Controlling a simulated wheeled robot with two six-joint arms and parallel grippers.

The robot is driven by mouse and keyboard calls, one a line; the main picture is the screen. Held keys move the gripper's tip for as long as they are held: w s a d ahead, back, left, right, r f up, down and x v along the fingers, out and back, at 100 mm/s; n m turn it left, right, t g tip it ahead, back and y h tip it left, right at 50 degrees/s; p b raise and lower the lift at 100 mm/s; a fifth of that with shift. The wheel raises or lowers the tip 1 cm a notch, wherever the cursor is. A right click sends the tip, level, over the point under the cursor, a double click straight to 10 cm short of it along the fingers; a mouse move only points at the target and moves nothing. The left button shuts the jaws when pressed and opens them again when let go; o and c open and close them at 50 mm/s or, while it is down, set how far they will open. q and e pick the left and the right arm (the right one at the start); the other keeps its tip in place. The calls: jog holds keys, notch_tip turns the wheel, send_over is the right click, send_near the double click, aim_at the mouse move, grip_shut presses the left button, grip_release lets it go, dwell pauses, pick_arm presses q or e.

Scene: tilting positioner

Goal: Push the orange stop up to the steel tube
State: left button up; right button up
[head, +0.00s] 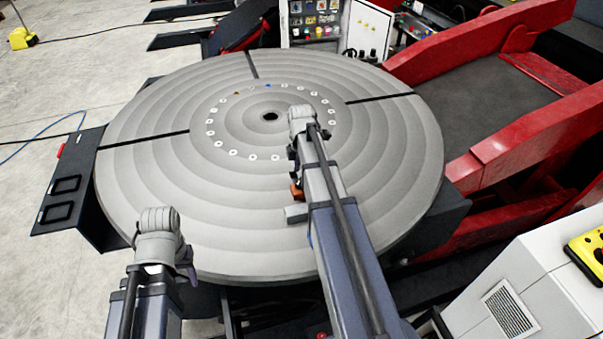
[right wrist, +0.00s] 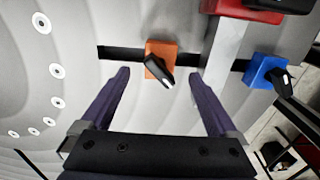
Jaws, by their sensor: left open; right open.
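The orange stop (right wrist: 160,62), with a black lever, sits over a dark slot of the round table; it also shows beside my right arm in the head view (head: 297,191). The steel tube (right wrist: 222,58) is a pale grey bar lying across the slot, right of the stop in the right wrist view. A clear gap separates them. My right gripper (right wrist: 158,84) is open and empty, its fingers apart on either side of the stop's lever, with the stop just beyond the fingertips. My left gripper (head: 188,273) is open at the table's near left edge, largely hidden by its wrist.
A blue block (right wrist: 266,72) with a black lever sits on the tube's other side. A red block (right wrist: 243,10) is at the tube's top. The grey round table (head: 150,190) is largely clear. Red side arms (head: 540,135) and a white cabinet (head: 515,290) stand right.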

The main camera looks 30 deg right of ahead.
aim_at(301, 192)
jog(key=shift+f+b, duration=3.35)
jog(key=shift+f, duration=0.25)
grip_shut()
